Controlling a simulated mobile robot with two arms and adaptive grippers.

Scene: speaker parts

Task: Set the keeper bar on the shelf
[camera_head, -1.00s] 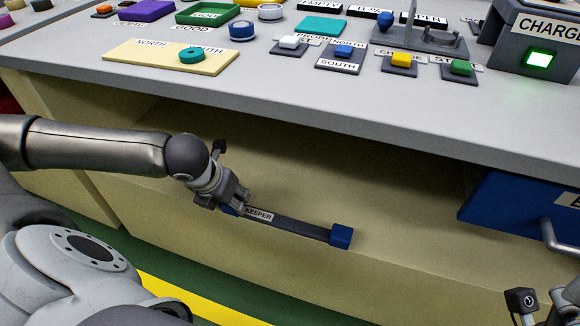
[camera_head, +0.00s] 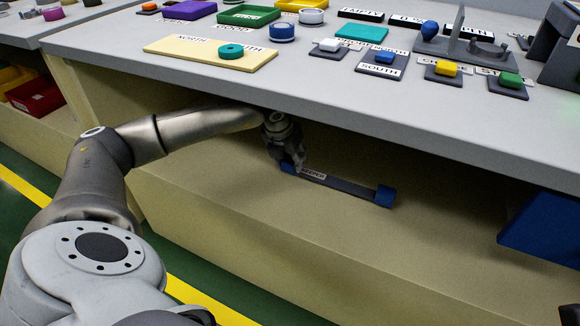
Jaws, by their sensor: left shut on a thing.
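The keeper bar (camera_head: 345,186) is a dark grey bar with blue end blocks and a white KEEPER label. It is under the worktop, over the cream shelf (camera_head: 250,218), and slants down to the right in the picture. My left gripper (camera_head: 293,166) is shut on the bar near its left end and partly hides that end. I cannot tell whether the bar touches the shelf or hangs just above it.
The grey worktop (camera_head: 330,92) overhangs the shelf, close above my left wrist. A blue drawer or box (camera_head: 545,232) stands at the right. The shelf around the bar looks clear.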

